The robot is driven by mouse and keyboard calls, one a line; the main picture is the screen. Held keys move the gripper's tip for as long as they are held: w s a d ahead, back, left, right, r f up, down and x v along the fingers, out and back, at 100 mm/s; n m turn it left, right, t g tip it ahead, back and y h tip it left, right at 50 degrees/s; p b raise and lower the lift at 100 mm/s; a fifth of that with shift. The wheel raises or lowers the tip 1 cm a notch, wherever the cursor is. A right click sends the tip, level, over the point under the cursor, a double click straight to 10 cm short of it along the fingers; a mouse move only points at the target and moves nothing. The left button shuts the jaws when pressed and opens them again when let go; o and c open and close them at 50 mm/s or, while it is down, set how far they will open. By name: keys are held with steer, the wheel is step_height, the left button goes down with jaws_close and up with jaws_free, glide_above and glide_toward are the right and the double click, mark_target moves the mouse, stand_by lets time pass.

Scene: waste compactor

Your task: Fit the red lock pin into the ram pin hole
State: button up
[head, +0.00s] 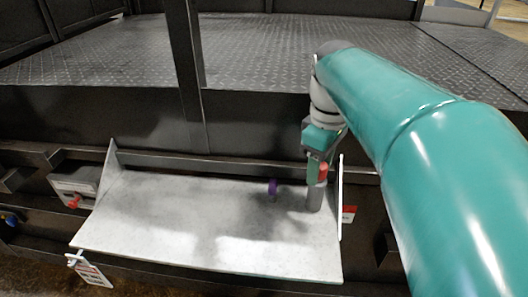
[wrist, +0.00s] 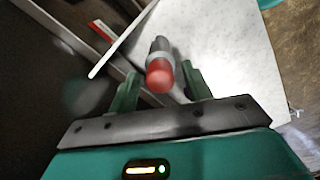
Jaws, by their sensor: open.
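The red lock pin (head: 322,173) has a red end and a grey shank, and appears upright at the right end of a pale grey tray. In the wrist view the pin's red end (wrist: 160,76) faces the camera, between the two green fingers. My gripper (head: 318,160) is over the pin, and its fingers (wrist: 158,90) are apart on either side of the red end, with visible gaps. The ram pin hole cannot be made out in either view.
The tray (head: 160,220) has raised end plates; a small purple object (head: 273,187) stands near its back edge. A grey box with a red knob (head: 74,201) is at the left. A white tag (head: 92,272) hangs at front left. A dark post (head: 185,75) rises behind the tray.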

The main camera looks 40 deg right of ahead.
steer(key=c, duration=0.9)
steer(key=shift+r, duration=5.55)
